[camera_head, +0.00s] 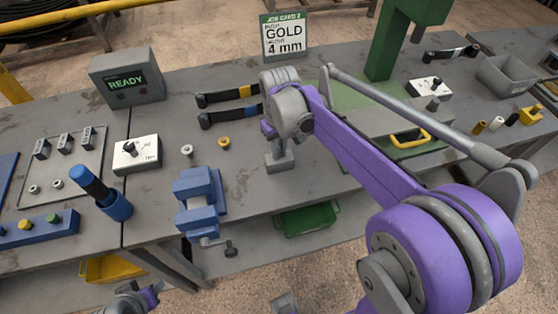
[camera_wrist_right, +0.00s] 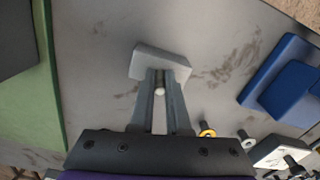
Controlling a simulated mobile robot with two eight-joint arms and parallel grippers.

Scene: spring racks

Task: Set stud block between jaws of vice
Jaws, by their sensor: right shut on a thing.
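The stud block (camera_head: 279,163) is a small grey block with an upright stud, seen at the bench's middle. My right gripper (camera_head: 276,146) is above it. In the right wrist view the gripper (camera_wrist_right: 164,88) is shut on the stud (camera_wrist_right: 160,76) of the block (camera_wrist_right: 148,62). I cannot tell whether the block touches the bench. The blue vice (camera_head: 196,194) stands left of the block, apart from it, near the bench's front edge. It also shows in the right wrist view (camera_wrist_right: 286,84). My left gripper (camera_head: 140,300) shows partly at the bottom edge; its fingers are unclear.
Two dark-handled tools (camera_head: 226,96) lie behind the block. A yellow ring piece (camera_head: 224,141) and a grey one (camera_head: 187,150) stand behind the vice. A white dial box (camera_head: 136,153) and a blue cylinder (camera_head: 117,207) are to the left. Bare bench lies between block and vice.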

